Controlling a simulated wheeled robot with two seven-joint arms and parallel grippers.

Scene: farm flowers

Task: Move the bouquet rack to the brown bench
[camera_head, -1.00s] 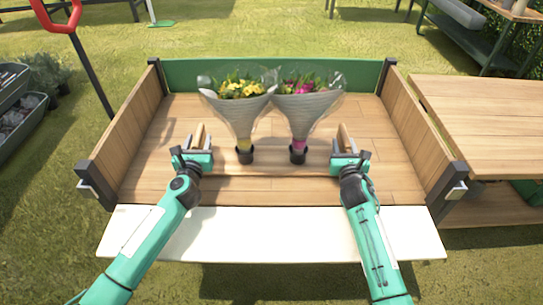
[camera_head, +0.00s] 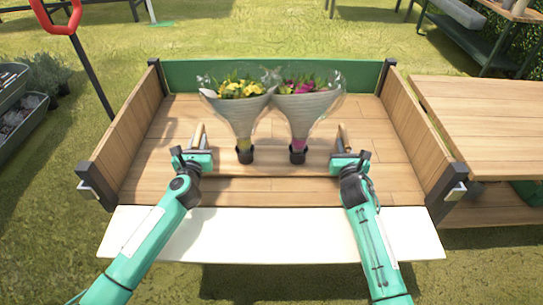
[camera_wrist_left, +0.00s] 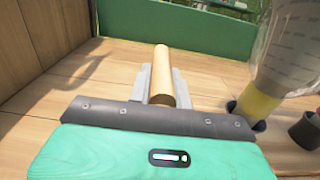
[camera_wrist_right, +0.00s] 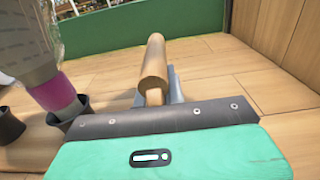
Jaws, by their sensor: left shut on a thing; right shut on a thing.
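The bouquet rack has two upright-looking wooden end handles, left (camera_head: 198,135) and right (camera_head: 343,136), and black cups (camera_head: 297,156) between them. Two grey-wrapped bouquets stand in the cups, one with yellow flowers (camera_head: 240,90) and one with pink flowers (camera_head: 297,88). The rack's base blends with the wooden cart bed; I cannot tell whether it is lifted. My left gripper (camera_wrist_left: 160,88) is shut on the left handle (camera_wrist_left: 161,70). My right gripper (camera_wrist_right: 155,88) is shut on the right handle (camera_wrist_right: 154,62). The brown bench (camera_head: 490,120) is at the right.
The cart has wooden side walls (camera_head: 130,135), a green back wall (camera_head: 180,77) and a white front flap (camera_head: 290,225). The right wall stands between the rack and the bench. The bench's visible top is clear. A red-handled tool (camera_head: 75,20) stands at left.

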